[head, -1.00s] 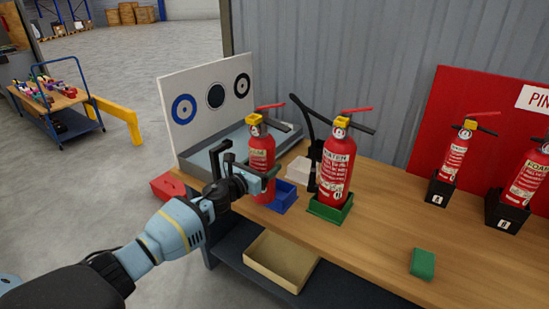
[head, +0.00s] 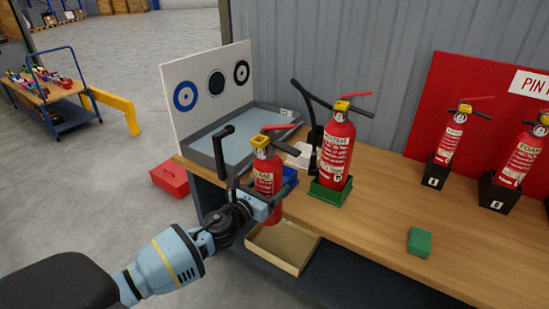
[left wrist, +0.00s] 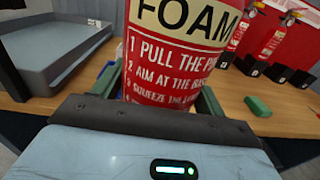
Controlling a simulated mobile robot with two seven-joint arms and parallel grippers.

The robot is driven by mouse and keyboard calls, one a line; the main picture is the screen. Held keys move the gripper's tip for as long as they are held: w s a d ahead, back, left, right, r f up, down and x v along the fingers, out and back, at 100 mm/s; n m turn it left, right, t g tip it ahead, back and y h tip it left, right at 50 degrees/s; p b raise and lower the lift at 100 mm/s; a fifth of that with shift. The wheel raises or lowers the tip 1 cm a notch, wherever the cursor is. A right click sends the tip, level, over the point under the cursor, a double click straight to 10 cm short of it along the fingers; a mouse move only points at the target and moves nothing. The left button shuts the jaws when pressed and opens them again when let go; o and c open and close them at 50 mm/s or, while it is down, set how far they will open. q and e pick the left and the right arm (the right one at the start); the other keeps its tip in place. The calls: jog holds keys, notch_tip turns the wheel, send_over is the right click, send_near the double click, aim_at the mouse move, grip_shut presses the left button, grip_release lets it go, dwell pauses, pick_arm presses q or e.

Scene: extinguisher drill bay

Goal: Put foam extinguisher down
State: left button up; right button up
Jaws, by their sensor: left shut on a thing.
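The red foam extinguisher (head: 266,180), with a yellow collar and red lever, is upright in my left gripper (head: 268,198). The gripper is shut around its body. In the head view its lower end overlaps the bench's front edge, in front of the blue holder (head: 291,178), which it partly hides. Whether its base touches anything cannot be told. In the left wrist view the foam extinguisher's label (left wrist: 180,45) reads FOAM and fills the middle, between the fingers (left wrist: 160,100). My right gripper is not in view.
A water extinguisher (head: 337,150) stands in a green holder (head: 329,193) to the right. A grey tray (head: 262,125) lies behind. Two extinguishers stand in black holders (head: 437,173) farther right. A green block (head: 420,241) lies on the bench (head: 380,222). An open box (head: 284,246) sits below.

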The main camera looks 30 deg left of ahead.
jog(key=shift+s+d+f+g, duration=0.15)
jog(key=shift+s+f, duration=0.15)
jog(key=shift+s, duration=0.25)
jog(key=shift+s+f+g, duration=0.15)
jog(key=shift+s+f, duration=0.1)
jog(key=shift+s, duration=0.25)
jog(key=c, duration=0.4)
pick_arm(q)
jog(key=s+d+r, duration=0.1)
jog(key=s+d, duration=0.2)
jog(key=s, duration=0.5)
jog(key=s+d+r+n+y, duration=0.1)
jog(key=s+d, duration=0.3)
jog(key=s, duration=0.5)
jog(key=s+d+r+y, duration=0.1)
jog(key=s+d+r, duration=0.2)
jog(key=s, duration=0.5)
jog(key=shift+s+d, duration=0.15)
jog(key=shift+d, duration=0.2)
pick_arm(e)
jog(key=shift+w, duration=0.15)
